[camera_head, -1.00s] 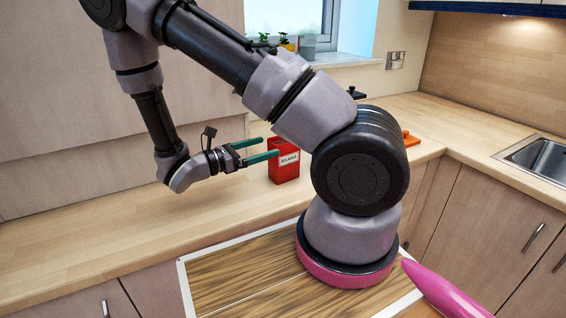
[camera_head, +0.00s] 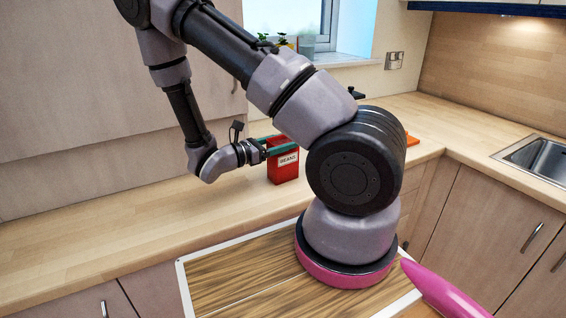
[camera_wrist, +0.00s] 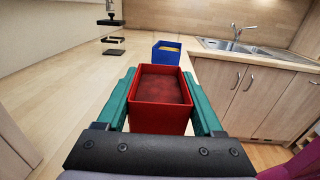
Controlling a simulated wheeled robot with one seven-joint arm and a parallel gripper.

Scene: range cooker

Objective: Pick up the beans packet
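The beans packet is a red open-topped box (camera_head: 284,168) with a white "BEANS" label, upright on the wooden counter in the head view. In the wrist view the packet (camera_wrist: 161,96) shows from above with dark red contents. My gripper (camera_head: 279,145) has green fingers, one on each side of the packet near its top. In the wrist view my gripper (camera_wrist: 163,100) is open around the packet, with its fingers close along the left and right walls. Whether the fingers touch the walls is hard to tell.
A blue box (camera_wrist: 167,53) stands behind the packet in the wrist view. A sink (camera_head: 545,158) is set in the counter at right. The counter (camera_head: 130,223) left of the packet is clear.

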